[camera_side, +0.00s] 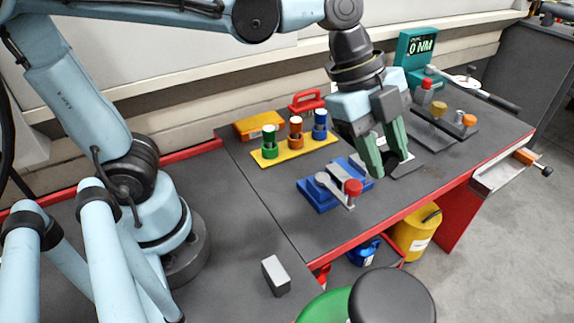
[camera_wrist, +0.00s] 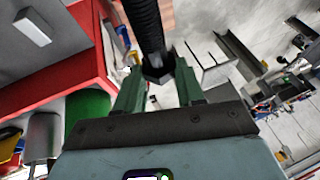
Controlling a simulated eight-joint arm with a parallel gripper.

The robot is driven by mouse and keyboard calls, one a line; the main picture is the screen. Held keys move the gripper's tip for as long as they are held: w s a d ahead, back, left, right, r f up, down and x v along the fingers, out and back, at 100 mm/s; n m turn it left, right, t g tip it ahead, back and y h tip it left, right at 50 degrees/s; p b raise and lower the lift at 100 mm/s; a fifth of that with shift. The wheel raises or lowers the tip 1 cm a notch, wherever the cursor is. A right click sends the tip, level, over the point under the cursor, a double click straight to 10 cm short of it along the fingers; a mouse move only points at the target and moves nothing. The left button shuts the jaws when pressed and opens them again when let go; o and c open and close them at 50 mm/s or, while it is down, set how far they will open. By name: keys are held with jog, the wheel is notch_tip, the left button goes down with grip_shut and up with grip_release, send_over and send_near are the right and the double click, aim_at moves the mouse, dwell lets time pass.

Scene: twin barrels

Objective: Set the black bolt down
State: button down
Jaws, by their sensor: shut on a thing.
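My gripper (camera_side: 388,163) is above the dark workbench (camera_side: 285,205), with its green fingers pointing down. In the wrist view its fingers (camera_wrist: 158,68) are closed on the black bolt (camera_wrist: 149,25). The bolt has a threaded shank and a hex head, with the head between the fingertips and the shank running to the top edge of that view. In the side view the bolt is hard to tell apart from the fingers and the dark items behind them. I cannot tell there how far it is above the bench.
A blue fixture (camera_side: 318,195) with a red-knobbed lever (camera_side: 353,188) stands close left of the gripper. A yellow rack (camera_side: 300,150) holds green, orange and blue pieces. A teal 0 NM display (camera_side: 415,48) stands behind. A grey block (camera_side: 275,275) lies front left, with clear bench around it.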

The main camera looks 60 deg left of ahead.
jog(key=shift+r, duration=0.65)
jog(key=shift+a+r, duration=0.2)
jog(key=shift+a, duration=0.1)
jog(key=s+a+f+n+t+y, duration=0.15)
jog(key=a+n+y, duration=0.25)
jog(key=a+n, duration=0.55)
jog(key=s+a+n+y, duration=0.2)
jog(key=a+n+y, duration=0.1)
jog(key=a+n, duration=0.6)
jog(key=s+a+r+n+g+y, duration=0.2)
jog(key=s+a+n+g, duration=0.5)
jog(key=s+a+n, duration=0.75)
jog(key=shift+w+a+f+n, duration=0.1)
jog(key=shift+w+f+n, duration=0.4)
jog(key=shift+f, duration=2.25)
jog(key=shift+w+a+f+n, duration=0.15)
jog(key=shift+w+f+n, duration=0.3)
jog(key=shift+f, duration=2.25)
jog(key=shift+w+a+f+n, duration=0.1)
jog(key=shift+w+f+n, duration=0.35)
jog(key=shift+f, duration=2.3)
jog(key=shift+s+f, duration=0.1)
jog(key=shift+f, duration=1.75)
